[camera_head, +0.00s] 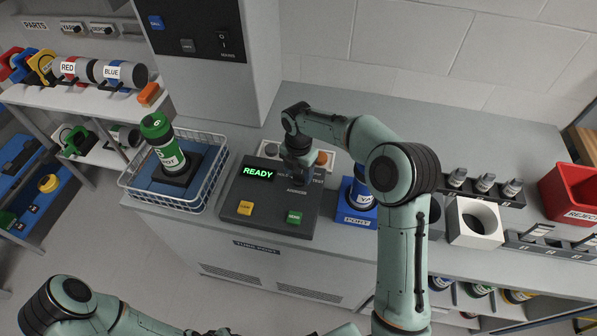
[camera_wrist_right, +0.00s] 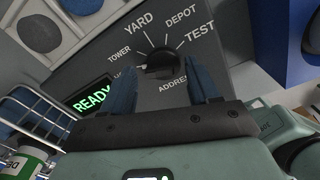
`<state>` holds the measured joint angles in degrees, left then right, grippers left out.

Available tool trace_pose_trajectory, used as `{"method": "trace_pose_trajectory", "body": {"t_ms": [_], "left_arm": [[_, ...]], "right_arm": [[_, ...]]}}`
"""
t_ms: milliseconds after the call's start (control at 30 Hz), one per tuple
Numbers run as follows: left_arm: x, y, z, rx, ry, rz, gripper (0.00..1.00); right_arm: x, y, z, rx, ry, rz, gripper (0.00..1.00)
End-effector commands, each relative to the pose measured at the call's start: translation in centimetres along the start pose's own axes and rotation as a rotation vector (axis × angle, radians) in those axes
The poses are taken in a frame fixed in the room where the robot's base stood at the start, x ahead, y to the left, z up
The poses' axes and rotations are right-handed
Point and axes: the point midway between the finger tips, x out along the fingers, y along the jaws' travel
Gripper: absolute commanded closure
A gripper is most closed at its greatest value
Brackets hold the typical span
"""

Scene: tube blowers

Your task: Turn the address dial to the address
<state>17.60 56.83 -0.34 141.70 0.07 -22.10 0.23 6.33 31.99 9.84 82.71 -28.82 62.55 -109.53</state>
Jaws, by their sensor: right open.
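The address dial (camera_wrist_right: 160,62) is a dark round knob on the grey console (camera_head: 243,211), with YARD, DEPOT, TEST and TOWER printed around it and ADDRESS below. Another label at the left is partly covered. Which label its pointer faces is hard to tell. My right gripper (camera_wrist_right: 161,72) is open, with one blue finger on either side of the dial; contact is not visible. In the head view the right gripper (camera_head: 298,165) hides the dial. The console display (camera_head: 258,171) reads READY in green. My left gripper is out of view; only its arm shows at the bottom left.
A wire basket (camera_head: 126,181) left of the console holds a green-capped tube (camera_head: 164,141), its label ending in "OT". Yellow (camera_head: 245,208) and green (camera_head: 294,217) buttons sit on the console front. A blue port (camera_head: 352,215) stands close on the right; a red reject bin (camera_head: 572,195) is farther right.

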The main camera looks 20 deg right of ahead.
Motion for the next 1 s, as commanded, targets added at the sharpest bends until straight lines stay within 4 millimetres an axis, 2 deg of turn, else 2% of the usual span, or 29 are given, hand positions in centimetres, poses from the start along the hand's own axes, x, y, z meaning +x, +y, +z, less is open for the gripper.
{"method": "trace_pose_trajectory", "body": {"t_ms": [300,467,500,767,1000], "left_arm": [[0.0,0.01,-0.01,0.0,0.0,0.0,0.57],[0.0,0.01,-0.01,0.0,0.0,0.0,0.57],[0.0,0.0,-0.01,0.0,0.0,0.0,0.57],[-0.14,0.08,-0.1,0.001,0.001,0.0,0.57],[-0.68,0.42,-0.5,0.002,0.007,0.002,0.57]], "right_arm": [[0.25,0.0,0.01,0.0,0.0,0.0,0.4],[0.23,0.0,0.01,0.0,0.0,0.0,0.92],[0.22,0.0,0.01,0.0,0.0,0.0,0.96],[0.16,0.01,0.02,0.022,0.0,0.0,0.96],[0.09,0.02,0.05,0.14,0.001,0.0,0.96]]}}
